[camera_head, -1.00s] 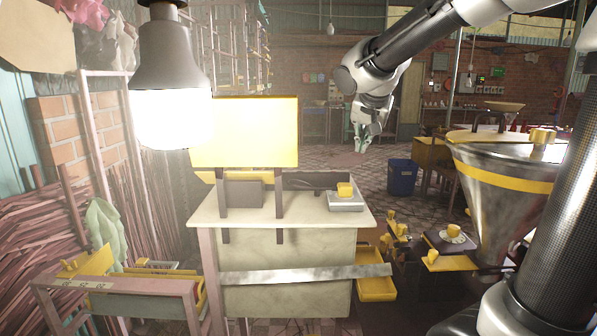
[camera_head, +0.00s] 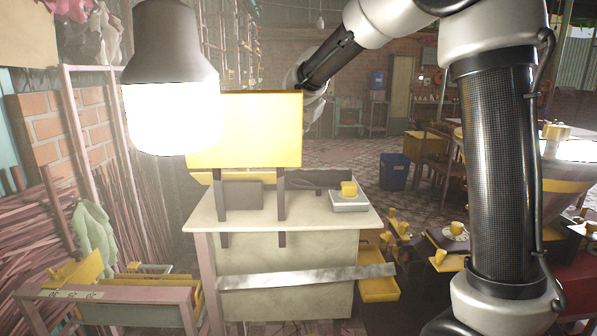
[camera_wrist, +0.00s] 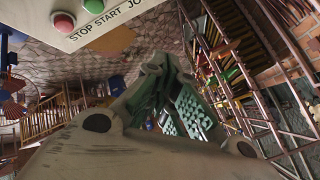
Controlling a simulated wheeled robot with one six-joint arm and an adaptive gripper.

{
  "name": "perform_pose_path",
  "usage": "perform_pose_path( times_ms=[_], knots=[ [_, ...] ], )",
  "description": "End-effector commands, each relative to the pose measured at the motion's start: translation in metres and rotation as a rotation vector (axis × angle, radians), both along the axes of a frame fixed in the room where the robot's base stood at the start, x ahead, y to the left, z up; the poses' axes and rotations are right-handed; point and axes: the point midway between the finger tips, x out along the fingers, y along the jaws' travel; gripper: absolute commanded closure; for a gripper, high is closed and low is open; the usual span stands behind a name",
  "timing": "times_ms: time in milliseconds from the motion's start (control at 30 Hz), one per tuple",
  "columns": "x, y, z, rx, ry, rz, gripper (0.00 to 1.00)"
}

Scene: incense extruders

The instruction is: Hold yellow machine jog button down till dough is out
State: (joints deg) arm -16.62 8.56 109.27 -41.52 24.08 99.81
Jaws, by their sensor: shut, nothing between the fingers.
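The yellow panel (camera_head: 250,130) stands on dark posts above a pale-topped table (camera_head: 295,212) in the head view. In the wrist view, a pale panel (camera_wrist: 35,12) shows at the upper left, lettered "STOP START JO", cut off by the frame edge. A red button (camera_wrist: 64,21) sits above STOP and a green button (camera_wrist: 94,5) above START. The jog button is out of frame. My gripper (camera_wrist: 168,80) is shut and empty, with the panel left of its fingers in the picture. In the head view its tip is hidden behind the yellow panel. I cannot make out any dough.
A bright hanging lamp (camera_head: 172,105) is close at the left. A scale-like box with a yellow block (camera_head: 348,188) sits on the table's right end. A blue bin (camera_head: 394,171) stands on the floor behind. Stick bundles and racks line the left wall.

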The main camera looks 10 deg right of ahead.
Motion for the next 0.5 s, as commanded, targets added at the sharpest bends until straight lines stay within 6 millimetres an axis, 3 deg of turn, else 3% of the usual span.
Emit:
perform_pose_path(
  times_ms=[200, 500],
  knots=[
    [0.000, -0.001, -0.009, -0.003, 0.000, -0.001, 1.00],
    [0.000, -0.002, -0.050, -0.004, 0.002, -0.002, 1.00]
  ],
)
